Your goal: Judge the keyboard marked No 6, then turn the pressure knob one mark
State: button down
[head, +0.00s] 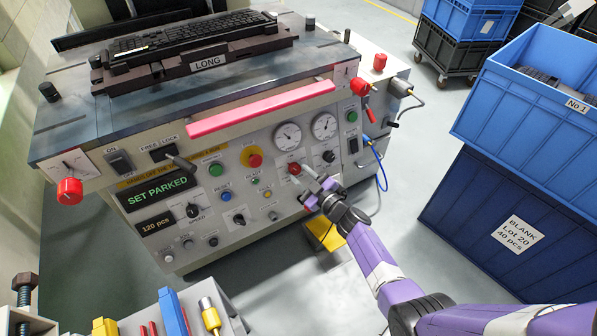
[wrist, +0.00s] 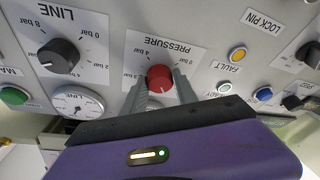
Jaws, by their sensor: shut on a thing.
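The red pressure knob (wrist: 159,76) sits on the machine's front panel under a PRESSURE label with bar marks. My gripper (wrist: 163,86) has one finger on each side of it and is shut on it. In the head view the knob (head: 294,168) shows at the tip of my gripper (head: 306,184), below two dial gauges. The exact mark that the knob points to cannot be read. A black keyboard (head: 180,38) lies on a dark fixture labelled LONG on the machine top. No marking No 6 can be read on it.
The black LINE knob (wrist: 58,56) and a gauge (wrist: 76,101) are close to my gripper. A pink bar (head: 262,110) runs along the panel's top edge. A blue crate marked No 1 (head: 520,105) stands on a BLANK crate (head: 470,220) at right. The display reads SET PARKED.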

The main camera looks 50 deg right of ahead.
jog(key=c, duration=1)
grip_release()
jog(key=shift+o, duration=0.2)
jog(key=s+a+p, duration=0.1)
jog(key=s+p, duration=0.1)
jog(key=s, duration=0.5)
jog(key=shift+s+p, duration=0.4)
jog(key=shift+r, duration=0.1)
